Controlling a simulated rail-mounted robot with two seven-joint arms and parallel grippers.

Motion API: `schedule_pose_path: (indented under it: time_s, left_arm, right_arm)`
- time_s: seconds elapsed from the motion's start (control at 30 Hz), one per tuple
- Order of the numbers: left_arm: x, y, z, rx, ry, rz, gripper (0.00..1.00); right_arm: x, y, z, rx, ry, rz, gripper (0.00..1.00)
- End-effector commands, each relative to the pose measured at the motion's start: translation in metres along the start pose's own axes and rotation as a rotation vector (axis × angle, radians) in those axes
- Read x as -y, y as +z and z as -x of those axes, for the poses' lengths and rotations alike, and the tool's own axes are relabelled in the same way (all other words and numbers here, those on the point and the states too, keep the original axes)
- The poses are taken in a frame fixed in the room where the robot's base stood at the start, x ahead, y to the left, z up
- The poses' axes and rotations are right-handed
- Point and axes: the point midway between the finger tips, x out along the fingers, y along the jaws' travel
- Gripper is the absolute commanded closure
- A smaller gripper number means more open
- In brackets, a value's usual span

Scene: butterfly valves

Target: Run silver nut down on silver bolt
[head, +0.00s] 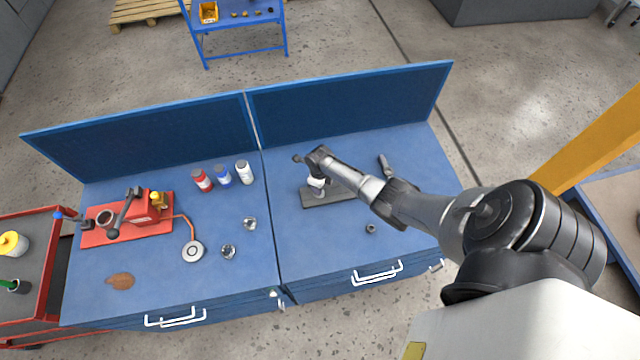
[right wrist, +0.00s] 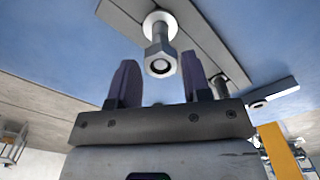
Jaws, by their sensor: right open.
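In the right wrist view, a silver bolt (right wrist: 158,30) stands out from a grey plate (right wrist: 200,40), with a pale round collar at its base. A silver hex nut (right wrist: 160,66) sits around the bolt's free end, apart from the plate. My right gripper (right wrist: 160,74) is open, with one dark finger on each side of the nut and visible gaps between. In the head view, my right gripper (head: 317,183) is over the grey plate (head: 338,193) on the right bench; the arm hides the bolt and nut there. My left gripper is not in view.
A small dark ring-like part (head: 371,229) and a dark bar (head: 385,165) lie on the right bench. The left bench holds a red fixture (head: 127,217), three bottles (head: 222,177) and a round gauge (head: 193,252). A blue backboard (head: 345,105) stands behind. The right bench's front is mostly clear.

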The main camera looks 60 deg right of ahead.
Motion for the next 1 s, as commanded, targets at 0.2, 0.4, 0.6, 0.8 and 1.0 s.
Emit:
schedule_pose_path:
  time_s: [0.2, 0.4, 0.6, 0.8, 1.0]
  left_arm:
    - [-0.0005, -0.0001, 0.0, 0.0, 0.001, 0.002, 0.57]
    - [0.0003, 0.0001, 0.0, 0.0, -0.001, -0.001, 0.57]
    - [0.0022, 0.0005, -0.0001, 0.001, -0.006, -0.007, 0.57]
    - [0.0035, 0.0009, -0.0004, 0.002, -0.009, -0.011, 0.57]
    - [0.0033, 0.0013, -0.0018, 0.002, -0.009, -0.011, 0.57]
  right_arm:
    - [0.0016, 0.001, 0.0001, 0.0, -0.001, 0.316, 0.56]
    - [0.0026, 0.0017, -0.0001, 0.0, 0.0, 0.61, 0.56]
    - [0.004, 0.0027, -0.0001, 0.001, -0.002, 0.907, 0.56]
    - [0.0054, 0.0036, 0.0, 0.001, -0.002, 1.206, 0.56]
    - [0.0064, 0.0046, -0.0004, 0.001, -0.002, 1.508, 0.56]
